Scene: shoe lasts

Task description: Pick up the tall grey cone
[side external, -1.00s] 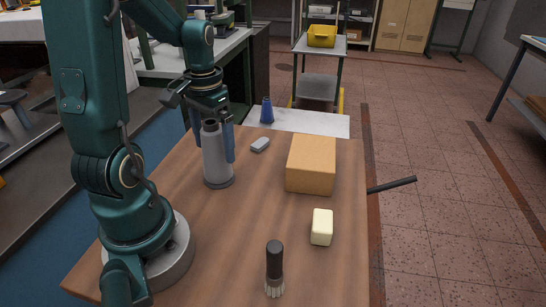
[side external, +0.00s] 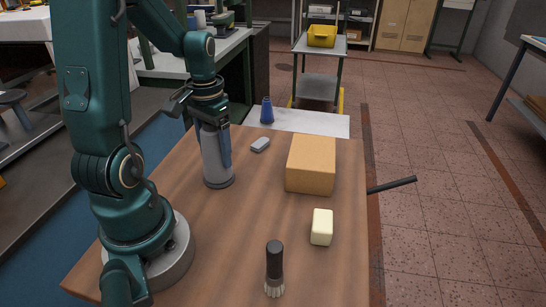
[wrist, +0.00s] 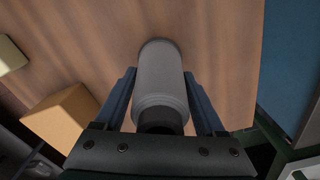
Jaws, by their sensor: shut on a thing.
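The tall grey cone (side external: 213,160) stands upright on the wooden table, with a darker base ring at its foot. In the wrist view the cone (wrist: 161,85) lies between the two blue fingers, its dark top end nearest the camera. My gripper (side external: 216,150) comes down from above and is shut on the cone's upper part. In the wrist view the fingers of my gripper (wrist: 162,100) flank the cone on both sides. The cone's top is hidden by my gripper in the side view.
A tan block (side external: 311,165), a small grey piece (side external: 260,145), a cream block (side external: 321,227) and a dark-handled brush (side external: 274,265) are on the wooden table (side external: 190,245). A blue cone (side external: 267,110) stands on a white surface (side external: 310,122) beyond. A dark rod (side external: 392,185) juts past the right edge.

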